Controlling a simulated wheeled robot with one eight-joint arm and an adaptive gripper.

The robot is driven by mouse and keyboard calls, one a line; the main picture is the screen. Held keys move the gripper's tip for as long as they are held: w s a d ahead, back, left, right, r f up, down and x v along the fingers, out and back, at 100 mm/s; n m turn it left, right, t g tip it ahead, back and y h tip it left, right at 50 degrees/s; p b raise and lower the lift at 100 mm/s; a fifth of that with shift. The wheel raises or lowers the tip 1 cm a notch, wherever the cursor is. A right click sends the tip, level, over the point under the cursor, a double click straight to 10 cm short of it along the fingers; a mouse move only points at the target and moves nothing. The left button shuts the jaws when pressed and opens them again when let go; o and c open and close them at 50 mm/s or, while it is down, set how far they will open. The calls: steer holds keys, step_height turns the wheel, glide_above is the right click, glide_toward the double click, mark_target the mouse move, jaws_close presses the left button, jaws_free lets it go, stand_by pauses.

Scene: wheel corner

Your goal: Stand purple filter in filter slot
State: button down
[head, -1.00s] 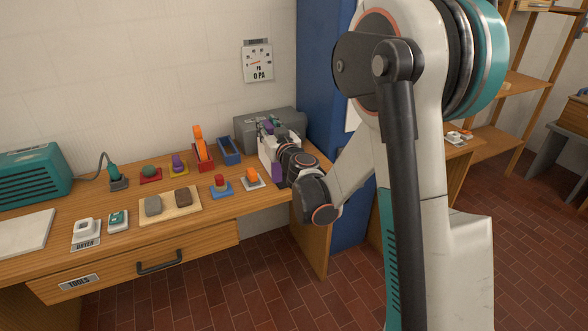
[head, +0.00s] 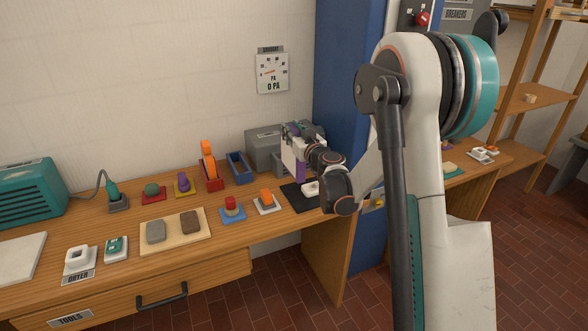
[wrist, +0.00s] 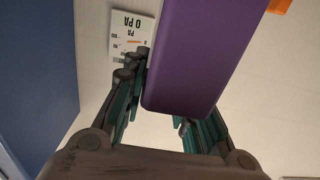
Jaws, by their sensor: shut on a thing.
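The purple filter (wrist: 195,55) is a rounded slab held between the fingers of my gripper (wrist: 165,90) in the wrist view. In the head view my gripper (head: 302,133) is above the back right of the bench, and a purple part of the filter (head: 301,169) shows below it. The gripper is shut on the filter, and the arm hides part of it. A blue open-topped holder (head: 238,167) stands just left of the gripper, beside a grey box (head: 264,148). I cannot tell for sure which is the filter slot.
A red holder with an orange piece (head: 209,170) stands left of the blue holder. Small blocks with coloured tops, including a red button (head: 231,207), line the bench front. A black mat (head: 297,197) lies below my gripper. A blue cabinet (head: 343,90) stands behind on the right.

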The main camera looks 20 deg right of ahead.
mark_target(292, 161)
step_height(292, 161, down, 11)
steer(key=b, duration=0.3)
steer(key=shift+f+b, duration=0.15)
steer(key=shift+b, duration=0.25)
steer(key=shift+f, duration=0.15)
steer(key=c, duration=1.3)
jaws_free()
